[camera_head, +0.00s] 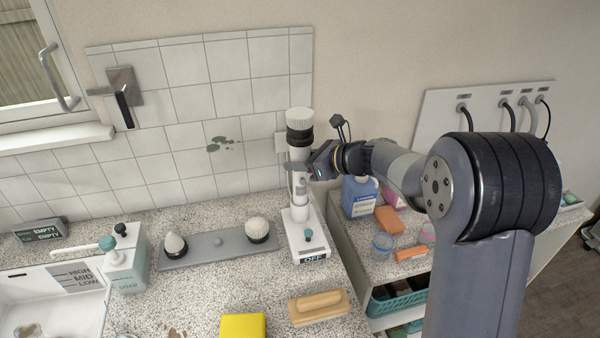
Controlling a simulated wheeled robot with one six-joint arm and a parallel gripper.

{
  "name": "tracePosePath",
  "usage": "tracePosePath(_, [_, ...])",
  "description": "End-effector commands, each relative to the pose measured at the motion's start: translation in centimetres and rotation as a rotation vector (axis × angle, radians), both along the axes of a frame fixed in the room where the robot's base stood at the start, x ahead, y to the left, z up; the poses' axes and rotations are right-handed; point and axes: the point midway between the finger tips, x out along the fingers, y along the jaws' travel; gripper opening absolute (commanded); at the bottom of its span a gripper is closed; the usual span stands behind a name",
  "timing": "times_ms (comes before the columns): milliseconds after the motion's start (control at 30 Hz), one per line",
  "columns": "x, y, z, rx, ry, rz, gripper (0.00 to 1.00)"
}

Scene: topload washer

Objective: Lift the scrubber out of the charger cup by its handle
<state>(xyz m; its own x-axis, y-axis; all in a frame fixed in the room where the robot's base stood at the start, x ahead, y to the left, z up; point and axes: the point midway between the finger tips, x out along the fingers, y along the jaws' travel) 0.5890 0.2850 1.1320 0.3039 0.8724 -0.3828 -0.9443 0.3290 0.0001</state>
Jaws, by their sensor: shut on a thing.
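The scrubber (299,137) is an upright white stick with a dark band and a pale ribbed top. Its lower part goes down into or behind the white charger cup (299,212), and I cannot tell how deep it sits. The cup stands on a white base with a teal knob and a display reading OFF. My gripper (298,168) comes from the right and is shut on the scrubber's handle, below the dark band. The fingers hide part of the handle.
A grey tray (205,251) with two pale-topped heads lies left of the cup. A wooden-backed brush (318,307) and a yellow block (243,326) lie in front. A soap dispenser (126,262) stands left. A blue detergent bottle (358,196) stands right. The tiled wall (222,85) is close behind.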

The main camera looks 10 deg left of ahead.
Motion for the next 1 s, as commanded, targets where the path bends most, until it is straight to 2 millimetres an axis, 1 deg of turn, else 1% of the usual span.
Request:
tracePosePath(333, [0.0,0.0,0.3,0.002,-0.003,0.0,0.0])
tracePosePath(467, [0.1,0.0,0.9,0.004,-0.005,0.0,0.0])
tracePosePath(667, [0.1,0.0,3.1,0.005,-0.008,-0.001,0.0])
tracePosePath(933, [0.0,0.0,7.4,0.003,-0.009,0.0,0.0])
tracePosePath(1000, [-0.3,-1.3,7.1,0.003,-0.004,-0.004,0.0])
